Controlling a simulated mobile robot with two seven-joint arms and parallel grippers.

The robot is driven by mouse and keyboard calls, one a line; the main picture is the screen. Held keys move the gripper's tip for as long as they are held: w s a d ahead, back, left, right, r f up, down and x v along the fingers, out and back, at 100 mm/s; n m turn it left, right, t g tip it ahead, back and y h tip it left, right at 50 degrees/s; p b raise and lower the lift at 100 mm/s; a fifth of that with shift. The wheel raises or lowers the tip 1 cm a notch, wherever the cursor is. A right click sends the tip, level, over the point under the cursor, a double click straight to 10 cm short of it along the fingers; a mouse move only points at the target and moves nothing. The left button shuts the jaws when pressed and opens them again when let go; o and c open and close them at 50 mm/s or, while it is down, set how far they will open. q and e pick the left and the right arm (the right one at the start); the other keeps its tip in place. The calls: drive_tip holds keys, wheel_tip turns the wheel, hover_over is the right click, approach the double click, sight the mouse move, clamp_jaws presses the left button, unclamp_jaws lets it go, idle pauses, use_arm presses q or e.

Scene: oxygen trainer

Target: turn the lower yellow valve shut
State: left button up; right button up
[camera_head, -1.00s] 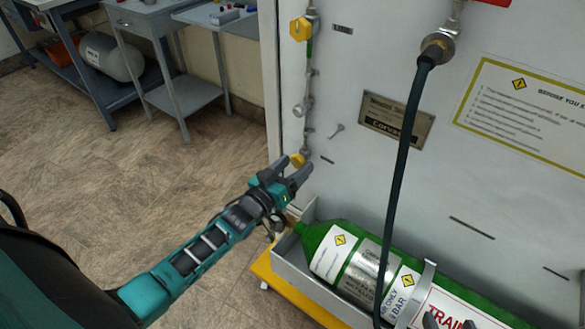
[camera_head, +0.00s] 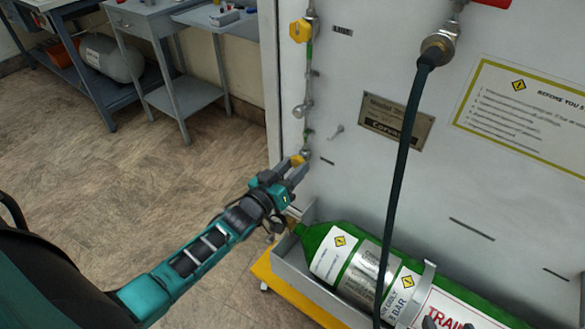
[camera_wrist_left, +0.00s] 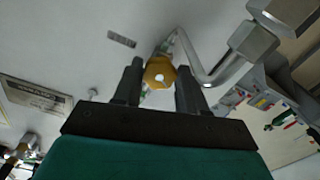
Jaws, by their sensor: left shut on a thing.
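The lower yellow valve (camera_head: 297,160) sits at the bottom of the thin vertical pipe on the grey panel. My left gripper (camera_head: 294,169) is at it and shut on it, with part of the knob showing between the fingers. In the left wrist view the yellow knob (camera_wrist_left: 159,72) lies between the two dark fingers, with a pale centre facing me. The upper yellow valve (camera_head: 299,31) is higher on the same pipe, apart from the gripper. Two dark tips of my right gripper (camera_head: 449,325) show apart at the bottom edge, over the cylinder label; the rest is out of frame.
A green cylinder (camera_head: 316,238) lies in a grey tray (camera_head: 290,264) on a yellow base below the valve. A dark hose (camera_head: 401,165) hangs in front of the panel. Benches (camera_head: 184,97) stand at the back left, with clear floor before them.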

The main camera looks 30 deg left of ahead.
use_arm(q)
drive_tip(key=m, duration=0.5)
drive_tip(key=shift+a+m+p, duration=0.1)
drive_tip(key=shift+m+p, duration=0.2)
drive_tip(key=shift+p, duration=0.1)
drive_tip(key=m, duration=0.6)
drive_tip(key=shift+m, duration=0.3)
drive_tip(key=o, duration=1.1)
drive_tip(key=shift+c, duration=0.2)
